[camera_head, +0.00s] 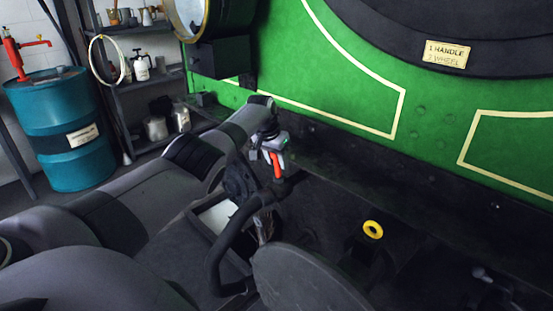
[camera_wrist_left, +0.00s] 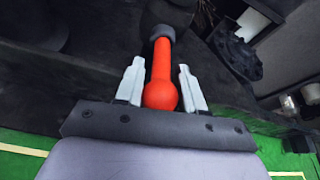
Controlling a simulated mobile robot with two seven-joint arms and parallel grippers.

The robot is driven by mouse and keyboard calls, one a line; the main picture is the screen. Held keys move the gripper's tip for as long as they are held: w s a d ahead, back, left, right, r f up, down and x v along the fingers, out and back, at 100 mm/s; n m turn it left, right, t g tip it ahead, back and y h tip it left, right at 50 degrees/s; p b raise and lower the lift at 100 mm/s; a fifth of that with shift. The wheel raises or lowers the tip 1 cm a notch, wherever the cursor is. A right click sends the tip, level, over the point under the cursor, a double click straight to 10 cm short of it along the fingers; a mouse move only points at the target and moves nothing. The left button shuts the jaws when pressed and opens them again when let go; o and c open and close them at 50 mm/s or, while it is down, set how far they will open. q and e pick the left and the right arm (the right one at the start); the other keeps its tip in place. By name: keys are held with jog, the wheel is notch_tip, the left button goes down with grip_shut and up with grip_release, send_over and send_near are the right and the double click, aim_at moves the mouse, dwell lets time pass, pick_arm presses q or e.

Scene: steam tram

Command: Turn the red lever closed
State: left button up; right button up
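The red lever (camera_head: 277,166) sticks out from a dark fitting at the foot of the green tram wall in the head view. In the left wrist view the red lever (camera_wrist_left: 160,82) has a rounded end toward the camera and a grey collar at its far end. My left gripper (camera_head: 274,153) is at the lever. In the wrist view its two pale fingers (camera_wrist_left: 161,68) stand on either side of the red shaft, with a narrow gap showing on each side, so it looks open around the lever. My right gripper is not in view.
A dark curved pipe (camera_head: 226,243) and a round dark plate (camera_head: 310,283) stand just in front of the lever. A yellow ring (camera_head: 373,229) sits to the right. A blue drum (camera_head: 63,130) and a shelf (camera_head: 148,82) are at the back left.

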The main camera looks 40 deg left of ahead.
pick_arm(q)
jog(key=shift+o, duration=0.2)
jog(key=shift+r, duration=0.1)
jog(key=p+v, duration=0.2)
jog(key=shift+r, duration=0.3)
jog(key=shift+v, duration=2.15)
jog(key=shift+s, duration=0.1)
